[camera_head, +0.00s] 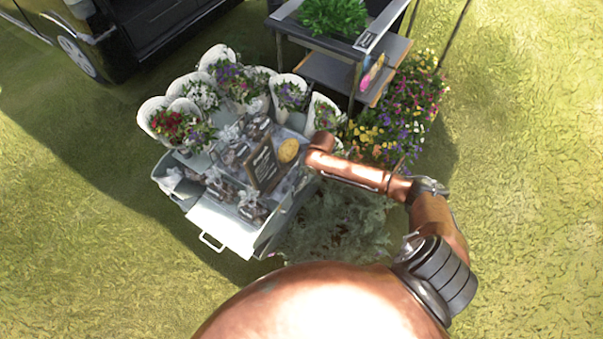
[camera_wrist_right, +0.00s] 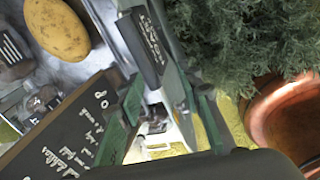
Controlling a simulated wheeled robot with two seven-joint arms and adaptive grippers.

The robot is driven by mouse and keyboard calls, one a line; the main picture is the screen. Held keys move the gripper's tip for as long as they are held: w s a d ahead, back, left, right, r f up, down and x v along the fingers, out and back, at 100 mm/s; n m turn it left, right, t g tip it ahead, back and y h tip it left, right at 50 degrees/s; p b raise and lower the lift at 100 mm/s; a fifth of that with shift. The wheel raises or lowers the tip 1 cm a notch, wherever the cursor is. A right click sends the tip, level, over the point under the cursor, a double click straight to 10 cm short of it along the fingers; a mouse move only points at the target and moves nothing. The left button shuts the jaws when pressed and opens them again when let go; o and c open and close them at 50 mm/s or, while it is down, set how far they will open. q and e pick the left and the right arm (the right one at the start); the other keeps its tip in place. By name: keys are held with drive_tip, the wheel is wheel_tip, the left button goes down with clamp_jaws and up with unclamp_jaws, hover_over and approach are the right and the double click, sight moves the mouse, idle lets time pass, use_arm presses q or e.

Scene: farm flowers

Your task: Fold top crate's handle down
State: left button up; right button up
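A pale grey metal crate (camera_head: 222,226) stands among the flower display in the head view. Its looped handle (camera_head: 211,242) sticks out from the near-left end. In the right wrist view, a pale handle-like loop (camera_wrist_right: 157,149) shows beyond and between the fingers; I cannot tell whether it is the same handle. My right gripper (camera_wrist_right: 170,108) has its two dark green fingers apart, with a gap between them. It appears over the display's right side, away from the near-left handle. In the head view its fingers are hard to make out. My left gripper is not in view.
A potato (camera_wrist_right: 57,30) lies close to the right gripper. Bushy green foliage (camera_wrist_right: 250,40) and a terracotta pot (camera_wrist_right: 285,115) are to the right. A cart stands behind; open grass (camera_head: 90,230) lies left.

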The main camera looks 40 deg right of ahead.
sight(303, 174)
drive_tip(key=shift+n, duration=0.8)
drive_tip(key=w+f, duration=0.1)
drive_tip(key=w+d+f+b, duration=0.1)
drive_tip(key=w+f+b, duration=0.1)
drive_tip(key=shift+w+d, duration=0.25)
drive_tip(key=shift+w, duration=0.05)
drive_tip(key=shift+w+f+b, duration=0.1)
drive_tip(key=shift+f+b, duration=0.15)
drive_tip(key=shift+b, duration=0.15)
drive_tip(key=shift+w+f, duration=0.15)
drive_tip(key=shift+f, duration=0.35)
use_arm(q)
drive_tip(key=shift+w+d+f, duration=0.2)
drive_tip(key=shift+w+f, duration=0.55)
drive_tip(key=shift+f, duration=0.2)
use_arm(e)
clamp_jaws()
